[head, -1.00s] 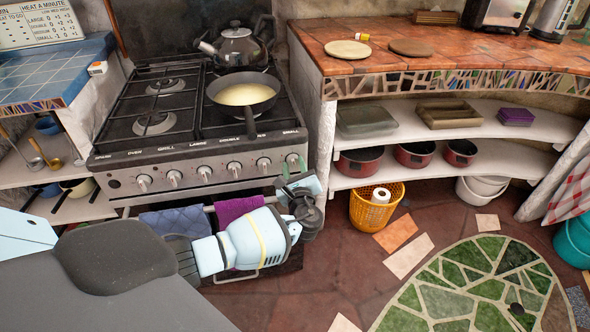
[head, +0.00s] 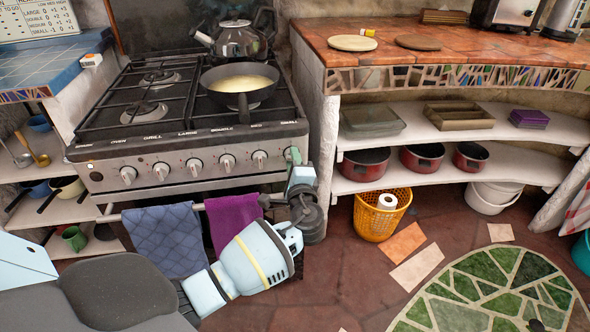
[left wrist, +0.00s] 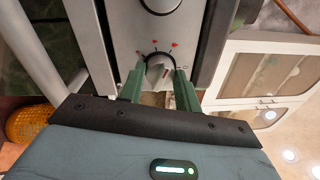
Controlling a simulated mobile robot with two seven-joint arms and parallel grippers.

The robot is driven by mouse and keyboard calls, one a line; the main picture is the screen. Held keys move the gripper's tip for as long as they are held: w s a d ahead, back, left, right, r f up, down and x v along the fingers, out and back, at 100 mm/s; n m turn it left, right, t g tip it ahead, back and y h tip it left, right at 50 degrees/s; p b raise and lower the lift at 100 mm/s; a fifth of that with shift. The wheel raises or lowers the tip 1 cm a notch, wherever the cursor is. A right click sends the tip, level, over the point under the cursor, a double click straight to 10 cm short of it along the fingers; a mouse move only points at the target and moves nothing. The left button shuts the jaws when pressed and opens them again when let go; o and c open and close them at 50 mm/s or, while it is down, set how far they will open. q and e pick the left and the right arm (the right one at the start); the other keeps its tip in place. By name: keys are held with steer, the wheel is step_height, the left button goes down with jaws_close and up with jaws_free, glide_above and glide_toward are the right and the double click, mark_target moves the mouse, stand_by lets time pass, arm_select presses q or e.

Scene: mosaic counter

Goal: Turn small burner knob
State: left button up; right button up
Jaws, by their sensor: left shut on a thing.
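The stove (head: 130,181) has a front panel with a row of round silver knobs. The label reading SMALL sits at the right end of the row. My left gripper (head: 293,155) is at that right end in the head view. Its fingers and wrist hide the end knob there. In the left wrist view, the two green fingers of my left gripper (left wrist: 160,82) are shut on a silver knob (left wrist: 160,66), one on each side. Red marks surround this knob. My right gripper is not in view.
A pan (head: 239,94) with pale yellow contents and a kettle (head: 236,40) stand on the stove top. Blue (head: 163,240) and purple (head: 230,219) towels hang on the oven rail behind my left arm. An orange basket (head: 379,216) stands on the floor to the right.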

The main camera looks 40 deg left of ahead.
arm_select(q)
steer(key=n+b, duration=0.2)
steer(key=n, duration=0.1)
steer(key=shift+d+f, duration=0.1)
steer(key=shift+f, duration=0.2)
steer(key=shift+n+b, duration=0.8)
steer(key=shift+b, duration=0.1)
steer(key=shift+r+n+g+b, duration=0.1)
steer(key=shift+n+g+b, duration=0.2)
steer(key=shift+n+b, duration=0.45)
steer(key=shift+n, duration=0.35)
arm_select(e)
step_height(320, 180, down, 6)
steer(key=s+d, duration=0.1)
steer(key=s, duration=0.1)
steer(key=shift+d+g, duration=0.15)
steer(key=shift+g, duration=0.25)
arm_select(q)
steer(key=shift+r, duration=0.15)
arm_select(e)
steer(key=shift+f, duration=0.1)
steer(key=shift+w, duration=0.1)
arm_select(q)
steer(key=o, duration=1)
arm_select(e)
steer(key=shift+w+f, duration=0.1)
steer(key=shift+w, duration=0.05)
